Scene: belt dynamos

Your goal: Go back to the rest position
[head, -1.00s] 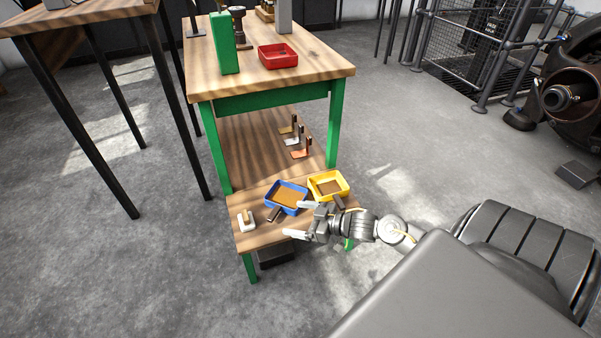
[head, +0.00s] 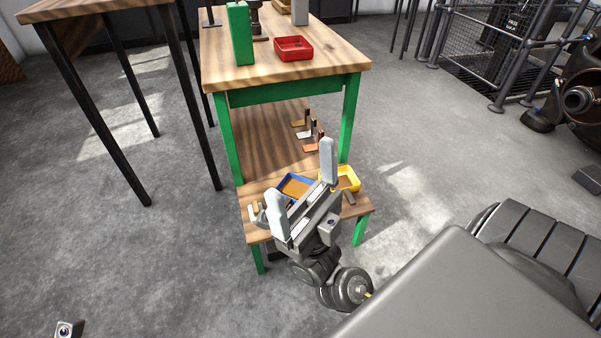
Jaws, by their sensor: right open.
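My right gripper (head: 302,188) is in the middle of the head view, raised in front of the low wooden shelf of the green-legged workbench. Its two pale fingers are wide apart and nothing shows between them. It hides parts of the blue tray (head: 297,186) and the yellow tray (head: 349,179), which sit on the low shelf behind it. A small fragment at the bottom left edge (head: 68,329) may be part of my left arm; its fingers cannot be made out.
The workbench top (head: 335,66) carries a red tray (head: 293,48) and a green box (head: 240,33). Several small metal brackets (head: 309,131) stand on the lower deck. A dark-legged table (head: 95,22) stands at the left. Bare floor lies left and right of the bench.

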